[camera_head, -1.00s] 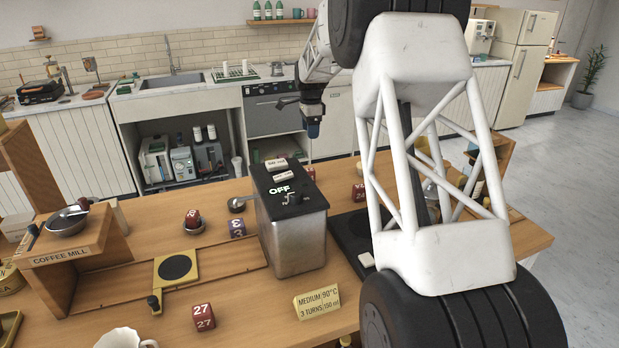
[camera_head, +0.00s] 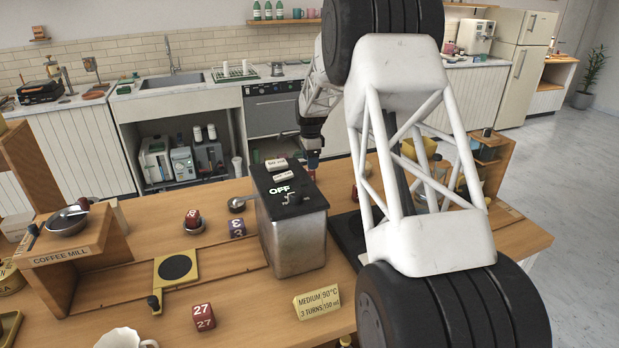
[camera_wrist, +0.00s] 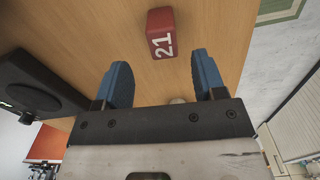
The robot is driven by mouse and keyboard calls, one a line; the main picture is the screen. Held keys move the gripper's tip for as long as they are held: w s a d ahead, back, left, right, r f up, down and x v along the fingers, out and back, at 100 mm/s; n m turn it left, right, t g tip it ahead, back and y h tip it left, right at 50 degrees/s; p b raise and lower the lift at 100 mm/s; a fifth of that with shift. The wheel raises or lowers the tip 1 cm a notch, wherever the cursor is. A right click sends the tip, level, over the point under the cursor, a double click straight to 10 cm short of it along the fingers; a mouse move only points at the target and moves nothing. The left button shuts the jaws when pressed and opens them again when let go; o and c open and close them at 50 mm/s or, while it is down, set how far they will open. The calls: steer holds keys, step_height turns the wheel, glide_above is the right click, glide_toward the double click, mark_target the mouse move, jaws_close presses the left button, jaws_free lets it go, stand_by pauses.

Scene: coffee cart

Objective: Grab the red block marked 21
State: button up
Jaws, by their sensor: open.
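The red block marked 21 (camera_wrist: 162,33) rests on the wooden counter (camera_wrist: 130,35) in the wrist view, near the top edge and ahead of my fingertips. My gripper (camera_wrist: 160,68) is open with blue fingers apart and nothing between them. The block lies beyond the fingers, roughly in line with the gap and nearer the right finger. In the head view my gripper (camera_head: 313,163) hangs just behind the grey metal box marked OFF (camera_head: 298,245). I cannot make out the number 21 in that view.
A MEDIUM 90°C sign (camera_head: 317,301) stands in front. In the wrist view a black object (camera_wrist: 35,85) lies left.

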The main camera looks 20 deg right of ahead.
steer(key=shift+f, duration=0.75)
steer(key=shift+f, duration=0.1)
steer(key=shift+w+d+f, duration=0.1)
steer(key=shift+w+f, duration=0.05)
steer(key=shift+f, duration=2.35)
steer(key=shift+c, duration=0.5)
steer(key=c, duration=0.9)
